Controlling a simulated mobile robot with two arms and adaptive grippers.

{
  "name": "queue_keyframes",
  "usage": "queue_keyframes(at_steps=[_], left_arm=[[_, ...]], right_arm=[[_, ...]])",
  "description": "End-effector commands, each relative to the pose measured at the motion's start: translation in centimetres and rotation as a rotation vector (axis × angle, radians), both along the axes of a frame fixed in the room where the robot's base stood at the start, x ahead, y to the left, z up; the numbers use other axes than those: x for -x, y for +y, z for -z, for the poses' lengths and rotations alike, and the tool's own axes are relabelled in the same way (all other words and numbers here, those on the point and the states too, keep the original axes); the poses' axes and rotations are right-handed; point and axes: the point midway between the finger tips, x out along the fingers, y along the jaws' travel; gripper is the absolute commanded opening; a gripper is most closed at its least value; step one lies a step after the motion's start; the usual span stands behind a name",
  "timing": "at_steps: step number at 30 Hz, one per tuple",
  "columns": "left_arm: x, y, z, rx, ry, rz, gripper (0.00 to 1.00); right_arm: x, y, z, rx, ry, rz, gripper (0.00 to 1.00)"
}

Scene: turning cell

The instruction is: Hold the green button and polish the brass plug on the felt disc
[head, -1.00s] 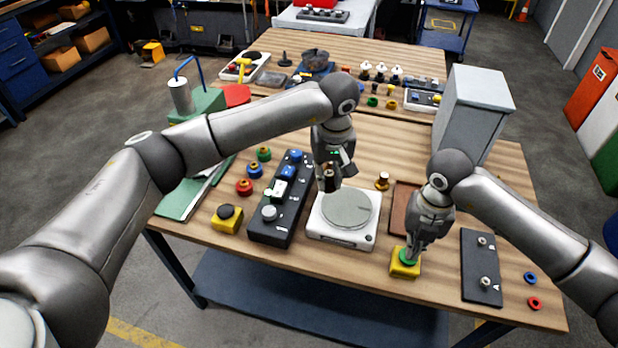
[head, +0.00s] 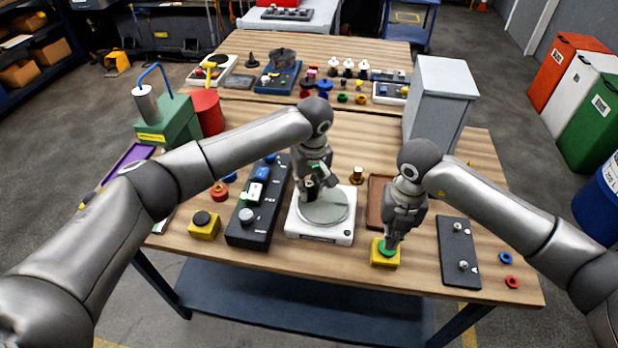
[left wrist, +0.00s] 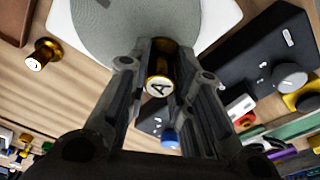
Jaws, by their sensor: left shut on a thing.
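My left gripper (head: 311,188) is shut on a brass plug (left wrist: 160,88) with a letter A on its end face. It holds the plug at the rear left part of the grey felt disc (head: 325,211), which sits on a white machine (head: 320,236). In the left wrist view the plug lies between the fingers with the disc (left wrist: 125,35) behind. I cannot tell whether plug and felt touch. My right gripper (head: 391,243) points down with its fingers together on the green button (head: 387,250) of a yellow box (head: 384,261); its fingertips partly cover the button.
A second brass plug (head: 357,175) stands behind the disc machine, near a brown tray (head: 377,210). A black control panel (head: 250,228) and a yellow box with a black button (head: 204,225) are at left. A dark plate (head: 458,250) and a tall grey box (head: 440,105) are at right.

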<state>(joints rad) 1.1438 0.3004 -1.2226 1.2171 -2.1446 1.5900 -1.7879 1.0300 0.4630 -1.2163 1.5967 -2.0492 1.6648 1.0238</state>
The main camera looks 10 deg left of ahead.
Motion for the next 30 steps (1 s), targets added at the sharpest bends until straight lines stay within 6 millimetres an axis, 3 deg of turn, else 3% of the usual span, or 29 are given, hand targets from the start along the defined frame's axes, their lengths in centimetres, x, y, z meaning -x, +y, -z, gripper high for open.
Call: queue_keyframes(at_steps=[30], left_arm=[[-0.1,0.0,0.4,0.0,-0.001,0.0,0.0]], right_arm=[[0.0,0.0,1.3,0.0,0.0,0.001,0.0]])
